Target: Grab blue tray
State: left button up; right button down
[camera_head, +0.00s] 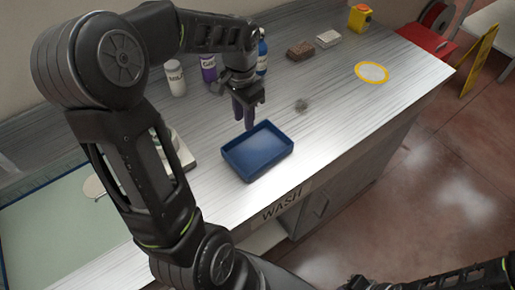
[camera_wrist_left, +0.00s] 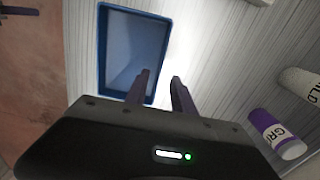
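The blue tray (camera_head: 268,168) is an empty, shallow rectangular tray on the metal counter, left of centre in the head view. In the left wrist view the tray (camera_wrist_left: 103,48) fills the upper middle. My left gripper (camera_head: 248,118) points down at the tray's far edge. In the left wrist view its two dark fingers (camera_wrist_left: 160,76) are apart, with the tray's right wall showing between them. I cannot tell whether the fingertips are down around that wall or just above it. My right gripper is not in view; only a dark part of my right arm shows at bottom right.
A white bottle (camera_head: 176,80), a purple bottle (camera_head: 208,70) and a blue bottle (camera_head: 262,55) stand behind the gripper. A brown block (camera_head: 300,50), a white block (camera_head: 328,39) and a yellow ring (camera_head: 372,72) lie farther right. The counter right of the tray is mostly clear.

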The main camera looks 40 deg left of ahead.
aim_at(258, 149)
pick_arm(q)
jog(key=shift+f+p, duration=0.7)
jog(key=shift+f, duration=1.95)
grip_shut()
jog(key=shift+r, duration=0.1)
